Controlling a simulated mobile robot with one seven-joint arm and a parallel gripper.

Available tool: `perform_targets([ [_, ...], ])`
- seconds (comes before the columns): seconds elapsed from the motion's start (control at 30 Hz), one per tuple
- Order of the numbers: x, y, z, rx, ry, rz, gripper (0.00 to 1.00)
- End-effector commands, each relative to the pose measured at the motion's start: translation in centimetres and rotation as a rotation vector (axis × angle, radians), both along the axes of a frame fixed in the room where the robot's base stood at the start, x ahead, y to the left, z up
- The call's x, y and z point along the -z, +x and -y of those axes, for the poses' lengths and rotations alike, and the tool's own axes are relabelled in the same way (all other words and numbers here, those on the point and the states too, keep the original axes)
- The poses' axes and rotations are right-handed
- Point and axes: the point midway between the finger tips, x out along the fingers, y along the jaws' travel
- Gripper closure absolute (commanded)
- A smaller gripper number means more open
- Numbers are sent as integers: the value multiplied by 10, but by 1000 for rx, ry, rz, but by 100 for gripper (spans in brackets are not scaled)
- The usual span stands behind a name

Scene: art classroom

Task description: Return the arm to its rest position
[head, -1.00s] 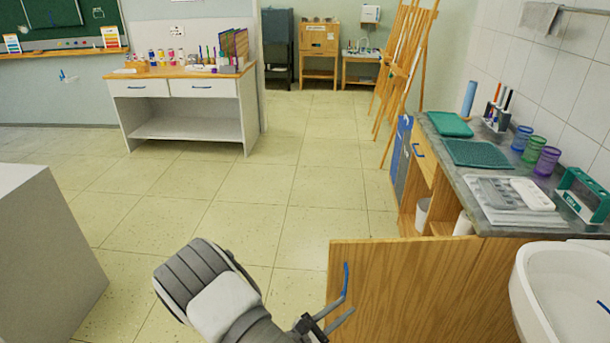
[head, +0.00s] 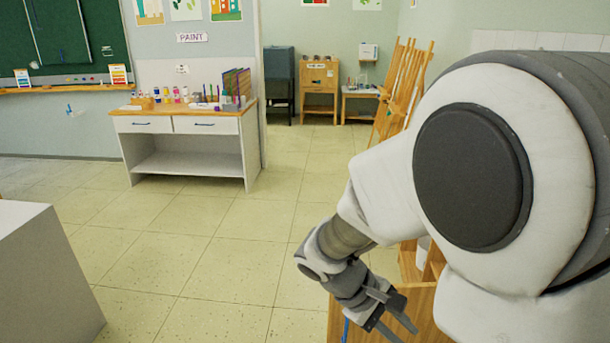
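My arm fills the right side of the head view, its large white link with a dark round cap close to the camera. My gripper (head: 392,322) hangs low at right of centre, pointing down and to the right. Its two fingers look spread apart, and I see nothing between them. It is in front of the wooden cabinet panel (head: 423,312), and I cannot tell whether it touches it. Most of the counter and sink area at the right is hidden behind my arm.
A blue handle (head: 345,330) shows at the wooden panel's left edge. A white block-like counter (head: 45,270) stands at left. A paint table (head: 185,130), easels (head: 402,90) and a wooden cabinet (head: 319,83) stand further back. The tiled floor (head: 210,250) between is clear.

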Motion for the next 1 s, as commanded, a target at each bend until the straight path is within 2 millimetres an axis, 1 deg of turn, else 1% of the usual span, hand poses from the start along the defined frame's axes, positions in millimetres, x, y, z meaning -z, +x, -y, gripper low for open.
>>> perform_targets([
  [0.03, -14, -6, 2, 39, 50, 36, 73],
  [0.1, -28, -14, 2, 87, 117, 78, 73],
  [0.4, -86, -46, -4, 266, 396, 287, 73],
  [0.7, -142, -74, -17, 387, 646, 538, 73],
  [0.8, -157, -81, -21, 410, 711, 615, 73],
  [0.9, -168, -85, -24, 426, 758, 673, 73],
  [1.0, -174, -88, -26, 433, 786, 708, 73],
])
